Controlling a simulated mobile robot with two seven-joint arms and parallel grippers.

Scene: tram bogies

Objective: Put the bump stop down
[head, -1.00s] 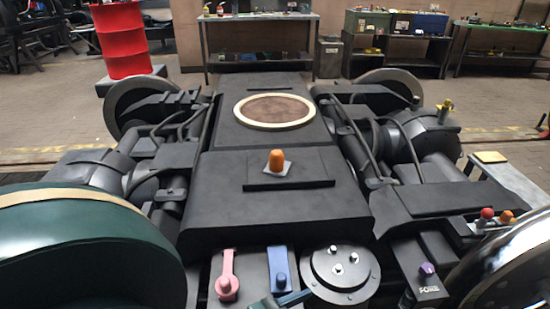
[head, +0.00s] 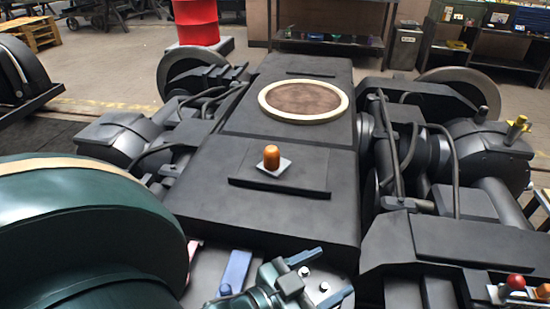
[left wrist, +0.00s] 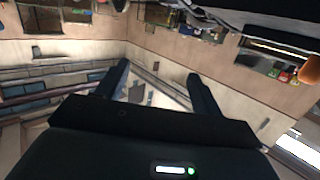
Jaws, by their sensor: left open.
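The bump stop (head: 271,158), an orange rounded cylinder, stands upright on a small pale square plate (head: 271,166) on top of the dark bogie frame (head: 305,212). My left gripper (head: 334,271) is at the bottom middle of the head view, open and empty, nearer to me than the bump stop and apart from it. In the left wrist view its two fingers (left wrist: 157,84) stand apart with nothing between them. An orange shape (left wrist: 311,69) is cut off at that view's right edge; I cannot tell what it is. My right gripper is not in view.
A ring with a brown centre (head: 304,101) lies farther back on the frame. Wheels, hoses and dark housings flank it. A red-topped knob (head: 515,282) is at the lower right. A blue part (head: 235,270) lies near my left gripper. A red drum (head: 196,20) stands behind.

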